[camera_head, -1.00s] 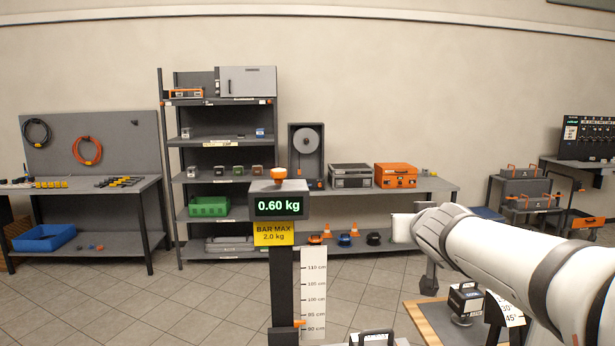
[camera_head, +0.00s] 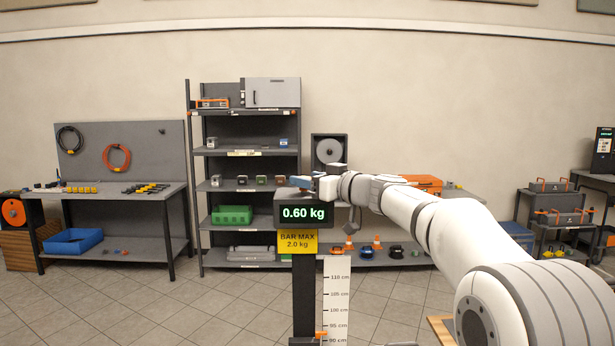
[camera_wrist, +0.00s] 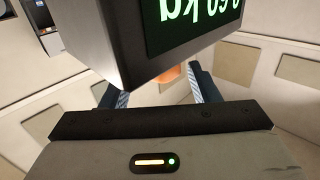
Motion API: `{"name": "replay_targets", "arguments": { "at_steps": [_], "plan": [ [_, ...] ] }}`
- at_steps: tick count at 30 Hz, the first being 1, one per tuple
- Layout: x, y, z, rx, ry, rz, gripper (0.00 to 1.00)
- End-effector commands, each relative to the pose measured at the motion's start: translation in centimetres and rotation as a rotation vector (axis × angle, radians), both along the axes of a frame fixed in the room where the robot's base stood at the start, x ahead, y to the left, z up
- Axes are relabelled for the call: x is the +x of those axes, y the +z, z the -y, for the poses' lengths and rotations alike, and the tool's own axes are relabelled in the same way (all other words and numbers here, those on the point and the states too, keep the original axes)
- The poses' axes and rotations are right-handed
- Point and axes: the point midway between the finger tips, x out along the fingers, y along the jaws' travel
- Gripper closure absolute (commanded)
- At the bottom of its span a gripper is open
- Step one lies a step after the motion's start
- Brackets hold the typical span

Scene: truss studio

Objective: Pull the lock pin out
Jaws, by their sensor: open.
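The column's display box (camera_head: 301,211) reads 0.60 kg above a yellow BAR MAX 2.0 kg label (camera_head: 297,242). In the wrist view, an orange knob (camera_wrist: 170,75) shows partly behind the display box (camera_wrist: 125,45), between the fingers of my gripper (camera_wrist: 161,92). The fingers are apart; I cannot see them touching the knob. In the head view, my gripper (camera_head: 301,182) is at the top of the box and hides the knob. A small orange part (camera_head: 321,335) sits low beside the height scale (camera_head: 337,295). I cannot tell which orange part is the lock pin.
A shelf rack (camera_head: 245,150) and a workbench (camera_head: 118,195) with a blue bin (camera_head: 72,241) stand behind at the left. An orange case (camera_head: 424,184) lies behind my arm. The floor left of the column is clear.

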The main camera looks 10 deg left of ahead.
Motion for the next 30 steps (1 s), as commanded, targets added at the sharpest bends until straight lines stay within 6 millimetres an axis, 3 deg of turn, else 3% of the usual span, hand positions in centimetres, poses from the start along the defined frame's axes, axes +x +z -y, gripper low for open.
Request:
{"name": "replay_targets", "arguments": {
  "at_steps": [6, 15, 30],
  "plan": [
    [1.1, 0.1, -1.8, 0.0, 0.0, 0.0, 0.45],
    [1.2, 0.0, -2.0, 0.001, -0.001, 0.001, 0.46],
    [1.1, 0.1, -2.0, 0.001, -0.002, 0.001, 0.87]
  ]
}}
